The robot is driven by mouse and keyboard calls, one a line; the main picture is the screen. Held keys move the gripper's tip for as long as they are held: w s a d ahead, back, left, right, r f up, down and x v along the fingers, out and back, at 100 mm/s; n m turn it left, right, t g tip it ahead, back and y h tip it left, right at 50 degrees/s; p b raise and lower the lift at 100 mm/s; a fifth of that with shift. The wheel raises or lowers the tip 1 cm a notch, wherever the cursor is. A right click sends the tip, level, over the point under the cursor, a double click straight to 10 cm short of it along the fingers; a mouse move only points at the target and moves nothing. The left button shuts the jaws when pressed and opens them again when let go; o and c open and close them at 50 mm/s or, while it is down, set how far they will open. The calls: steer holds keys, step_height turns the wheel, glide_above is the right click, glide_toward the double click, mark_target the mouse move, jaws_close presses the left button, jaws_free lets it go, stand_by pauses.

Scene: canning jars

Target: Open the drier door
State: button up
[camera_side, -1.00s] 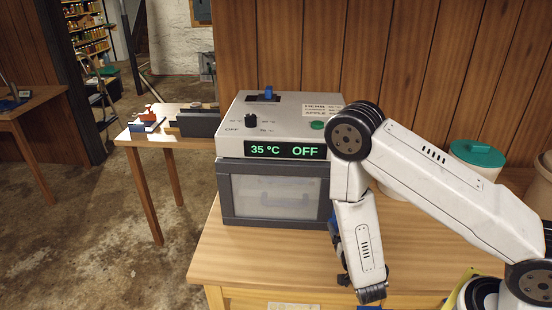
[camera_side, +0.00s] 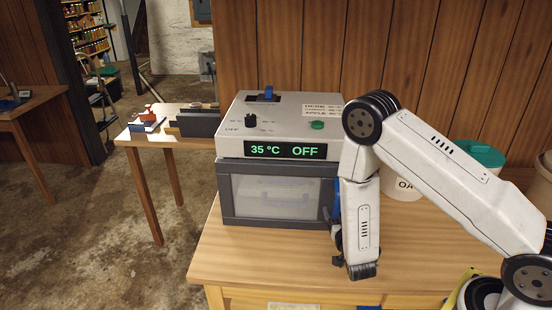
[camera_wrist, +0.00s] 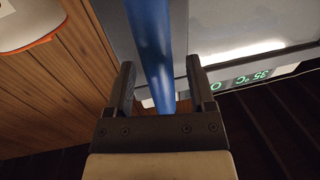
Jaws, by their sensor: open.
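The drier (camera_side: 275,125) is a light grey box with a dark-framed front door (camera_side: 228,200) and a window through which trays show faintly. The door looks closed; I cannot tell whether it is slightly ajar. A blue upright handle (camera_side: 337,198) shows at the door's right edge, partly hidden by my arm. In the wrist view the long blue handle (camera_wrist: 153,40) runs between the two dark fingers of my gripper (camera_wrist: 160,75). The fingers stand apart on either side of it. My gripper (camera_side: 336,232) is mostly hidden by my wrist in the side view.
The drier's display (camera_side: 285,150) reads 35 °C and OFF. A dark knob (camera_side: 251,121), a blue switch (camera_side: 268,91) and a green button (camera_side: 317,125) are on its top. A white container with a teal lid (camera_side: 480,153) stands to the right. The bench (camera_side: 270,258) before the door is clear.

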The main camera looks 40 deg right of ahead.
steer(key=shift+x, duration=1.1)
jaws_close()
stand_by(0.8)
